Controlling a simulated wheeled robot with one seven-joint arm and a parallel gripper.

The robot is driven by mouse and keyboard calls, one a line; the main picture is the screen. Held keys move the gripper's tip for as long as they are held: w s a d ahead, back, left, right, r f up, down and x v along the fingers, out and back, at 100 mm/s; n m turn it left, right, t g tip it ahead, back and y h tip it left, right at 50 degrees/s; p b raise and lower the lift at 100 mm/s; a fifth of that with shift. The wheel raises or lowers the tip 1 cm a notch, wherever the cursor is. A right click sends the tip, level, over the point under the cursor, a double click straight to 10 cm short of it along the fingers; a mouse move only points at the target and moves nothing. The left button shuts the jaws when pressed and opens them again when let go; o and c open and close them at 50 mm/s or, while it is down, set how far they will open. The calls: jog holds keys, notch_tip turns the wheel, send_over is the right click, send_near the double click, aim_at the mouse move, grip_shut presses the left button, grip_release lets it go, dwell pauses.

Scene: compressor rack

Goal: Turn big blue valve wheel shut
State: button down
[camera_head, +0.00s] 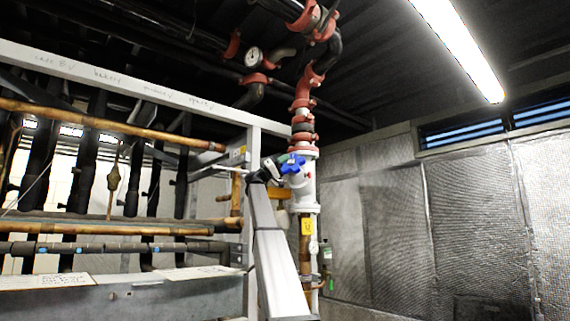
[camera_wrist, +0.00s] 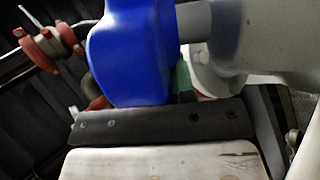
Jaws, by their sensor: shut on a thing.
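The blue valve wheel (camera_head: 293,163) sits on the side of a white vertical pipe body in the middle of the head view. My gripper (camera_head: 277,167) is at the left side of the wheel, at the top of my raised arm, shut on part of it. In the wrist view a large blue part of the wheel (camera_wrist: 130,50) fills the upper middle, close against the dark bar of my gripper (camera_wrist: 150,125). The fingertips are mostly hidden, and which part of the wheel lies between them is hard to tell.
The white pipe (camera_head: 304,193) carries red couplings (camera_head: 303,91) above and a yellow tag (camera_head: 307,227) below. A pale steel frame (camera_head: 254,190) with copper pipes (camera_head: 110,126) stands close on the left. A pressure gauge (camera_head: 253,57) hangs above. Open space lies right, before the panelled wall (camera_head: 390,220).

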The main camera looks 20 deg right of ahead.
jog(key=shift+d, duration=0.1)
dwell(0.4)
jog(key=c, duration=1)
grip_release()
jog(key=shift+o, duration=0.2)
